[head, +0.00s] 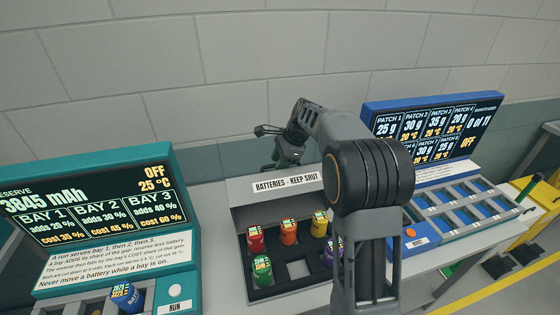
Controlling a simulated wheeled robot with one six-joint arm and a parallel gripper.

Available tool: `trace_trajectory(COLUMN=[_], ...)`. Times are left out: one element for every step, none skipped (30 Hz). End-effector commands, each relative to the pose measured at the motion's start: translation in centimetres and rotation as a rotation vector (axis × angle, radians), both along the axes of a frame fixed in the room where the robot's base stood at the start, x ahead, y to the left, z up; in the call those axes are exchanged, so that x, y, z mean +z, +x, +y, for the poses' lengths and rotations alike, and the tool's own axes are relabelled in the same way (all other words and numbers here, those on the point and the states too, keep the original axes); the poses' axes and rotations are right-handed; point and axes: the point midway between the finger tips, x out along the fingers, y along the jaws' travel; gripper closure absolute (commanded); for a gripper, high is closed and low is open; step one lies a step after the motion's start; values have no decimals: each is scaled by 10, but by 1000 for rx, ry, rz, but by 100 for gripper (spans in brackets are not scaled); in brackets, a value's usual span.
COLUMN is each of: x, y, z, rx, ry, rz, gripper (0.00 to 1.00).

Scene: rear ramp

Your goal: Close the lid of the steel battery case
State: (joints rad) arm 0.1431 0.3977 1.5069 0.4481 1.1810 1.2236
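The steel battery case (256,284) stands on the bench in the middle of the head view. Its lid (247,193), labelled "BATTERIES - KEEP SHUT", is raised at the back, so the case is open. Inside stand a red battery (255,239), an orange battery (289,232), a yellow battery (320,224), a green battery (262,272) and a purple battery (333,252), partly covered by my arm. At least one slot is empty. My gripper (286,155) appears above and behind the lid's top edge; its fingers are too small and dark to read.
A teal bay console (180,235) with a blue battery (127,297) stands at left. A blue patch console (369,107) with a tray of slots (455,207) stands at right. My arm crosses the case's right side. A wall runs behind the bench.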

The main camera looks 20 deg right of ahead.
Motion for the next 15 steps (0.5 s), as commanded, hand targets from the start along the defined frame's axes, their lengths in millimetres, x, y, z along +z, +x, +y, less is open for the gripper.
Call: trace_trajectory(x=[0,0,0,0,0,0,0,0,0,0,0,0,0,0,0], y=[0,0,0,0,0,0,0,0,0,0,0,0,0,0,0], z=[0,0,0,0,0,0,0,0,0,0,0,0,0,0,0], rx=[0,0,0,0,0,0,0,0,0,0,0,0,0,0,0], ry=[0,0,0,0,0,0,0,0,0,0,0,0,0,0,0], rz=[0,0,0,0,0,0,0,0,0,0,0,0,0,0,0], gripper=[68,71,75,78,81,85,88,90,94,97,100,100,100,100,100])
